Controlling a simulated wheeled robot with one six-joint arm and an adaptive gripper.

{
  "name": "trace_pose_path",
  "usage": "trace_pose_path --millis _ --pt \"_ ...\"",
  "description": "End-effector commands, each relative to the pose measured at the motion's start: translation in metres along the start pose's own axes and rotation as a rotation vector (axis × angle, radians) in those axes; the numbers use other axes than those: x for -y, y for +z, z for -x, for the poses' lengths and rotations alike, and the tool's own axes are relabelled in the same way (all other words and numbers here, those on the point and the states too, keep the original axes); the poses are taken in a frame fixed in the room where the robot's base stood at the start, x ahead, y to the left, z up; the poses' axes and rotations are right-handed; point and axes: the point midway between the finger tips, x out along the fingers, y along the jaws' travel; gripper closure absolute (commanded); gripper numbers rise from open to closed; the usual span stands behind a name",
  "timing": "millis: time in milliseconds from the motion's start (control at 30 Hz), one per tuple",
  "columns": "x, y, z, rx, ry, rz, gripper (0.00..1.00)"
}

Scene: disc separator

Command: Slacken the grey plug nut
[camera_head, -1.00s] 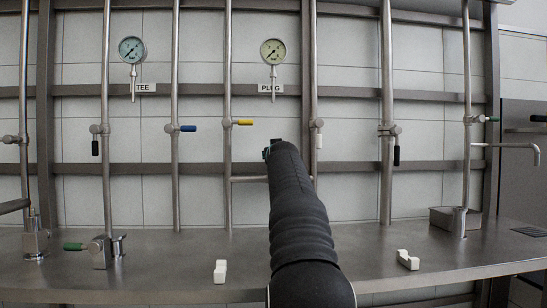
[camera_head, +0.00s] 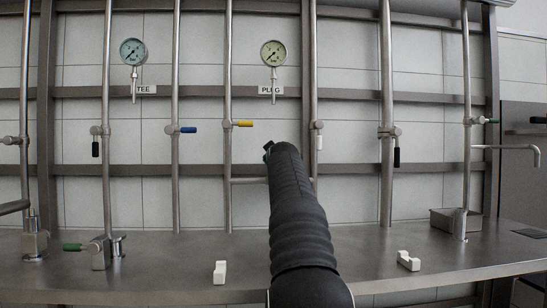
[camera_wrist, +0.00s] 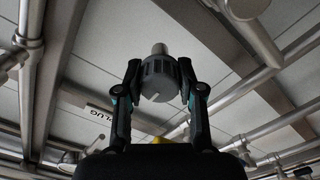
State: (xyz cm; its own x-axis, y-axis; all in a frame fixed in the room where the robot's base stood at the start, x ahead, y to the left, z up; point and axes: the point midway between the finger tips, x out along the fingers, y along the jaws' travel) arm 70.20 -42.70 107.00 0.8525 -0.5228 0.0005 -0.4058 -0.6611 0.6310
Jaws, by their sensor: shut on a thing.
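The grey plug nut (camera_wrist: 158,82) is a ribbed, round grey piece with a short metal stub standing out of its far end. It shows in the wrist view between the fingertips of my gripper (camera_wrist: 160,75). One finger touches it on each side, and the gripper is shut on it. In the head view my gripper (camera_head: 268,151) is mostly hidden by my own arm, and the nut cannot be seen. The PLUG label (camera_head: 271,90) hangs below the yellowish gauge (camera_head: 273,52); the label also shows in the wrist view (camera_wrist: 97,112).
Upright pipes and valves with blue (camera_head: 188,129), yellow (camera_head: 245,123) and other handles stand around my arm. The steel bench (camera_head: 170,265) holds two white pieces (camera_head: 220,272) (camera_head: 408,260) and a metal tray (camera_head: 448,220). A TEE gauge (camera_head: 132,51) is at left.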

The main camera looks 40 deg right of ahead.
Motion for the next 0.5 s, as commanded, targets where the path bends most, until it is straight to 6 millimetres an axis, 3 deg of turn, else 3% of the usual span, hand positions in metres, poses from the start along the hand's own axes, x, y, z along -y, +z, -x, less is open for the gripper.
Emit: trace_pose_path --millis 400,433,500 --pt "0.0009 0.0014 -0.0006 0.003 -0.002 0.007 0.97" --pt "0.0009 0.0014 -0.0006 0.003 -0.002 0.007 0.55" --pt "0.0009 0.0013 -0.0006 0.003 -0.002 0.007 0.37"
